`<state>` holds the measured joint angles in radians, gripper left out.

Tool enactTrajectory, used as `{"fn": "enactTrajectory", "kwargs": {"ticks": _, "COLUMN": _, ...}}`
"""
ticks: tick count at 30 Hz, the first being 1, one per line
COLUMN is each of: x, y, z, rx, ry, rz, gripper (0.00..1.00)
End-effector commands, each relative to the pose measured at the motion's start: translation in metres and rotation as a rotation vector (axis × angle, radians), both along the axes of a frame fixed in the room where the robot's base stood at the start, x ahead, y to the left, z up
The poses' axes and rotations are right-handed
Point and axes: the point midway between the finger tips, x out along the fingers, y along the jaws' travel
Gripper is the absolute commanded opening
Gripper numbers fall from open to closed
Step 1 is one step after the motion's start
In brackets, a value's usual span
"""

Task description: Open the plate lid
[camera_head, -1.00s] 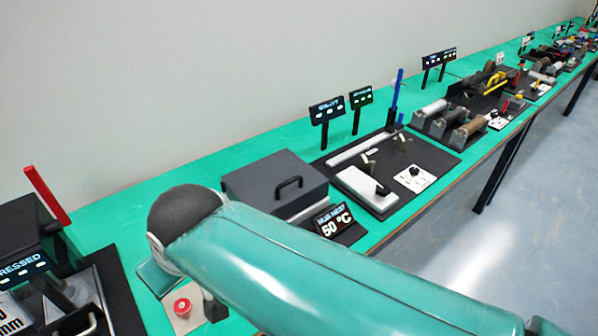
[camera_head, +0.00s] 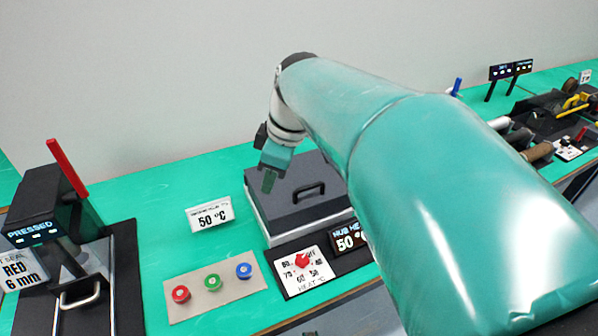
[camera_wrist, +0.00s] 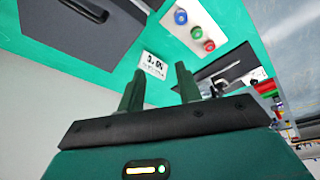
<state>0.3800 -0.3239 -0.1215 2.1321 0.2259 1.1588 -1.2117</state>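The plate lid (camera_head: 325,207) is a dark grey cover, shut on a light box. Its black bar handle (camera_head: 309,187) stands up from the top. My gripper (camera_head: 268,182) is at the lid's left edge in the head view, apart from the handle. In the wrist view the gripper (camera_wrist: 158,82) is open, with two green fingers apart and nothing between them. The lid (camera_wrist: 60,35) and its handle (camera_wrist: 88,10) show at the top left there, off to the side of the fingers. My arm hides the area right of the lid.
In front of the lid are a dial panel (camera_head: 297,275) with a red knob and a display reading 50 °C (camera_head: 350,238). A white 50 °C sign (camera_head: 210,215) and a three-button panel (camera_head: 213,289) stand to the left. A press with a red lever (camera_head: 67,167) is further left.

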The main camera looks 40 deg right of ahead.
Motion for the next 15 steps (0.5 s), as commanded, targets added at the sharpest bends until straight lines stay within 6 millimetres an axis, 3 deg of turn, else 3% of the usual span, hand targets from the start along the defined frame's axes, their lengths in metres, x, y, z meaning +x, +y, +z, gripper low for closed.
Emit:
{"fn": "enactTrajectory", "kwargs": {"ticks": 1, "x": 0.004, "y": -0.020, "z": -0.001, "rx": 0.006, "ry": 0.005, "rz": 0.050, "gripper": 0.34}}
{"fn": "enactTrajectory", "kwargs": {"ticks": 9, "x": 0.010, "y": -0.120, "z": -0.003, "rx": 0.018, "ry": -0.068, "rz": 0.421, "gripper": 0.34}}
{"fn": "enactTrajectory", "kwargs": {"ticks": 15, "x": 0.002, "y": -0.171, "z": -0.008, "rx": 0.005, "ry": -0.145, "rz": 0.608, "gripper": 0.34}}
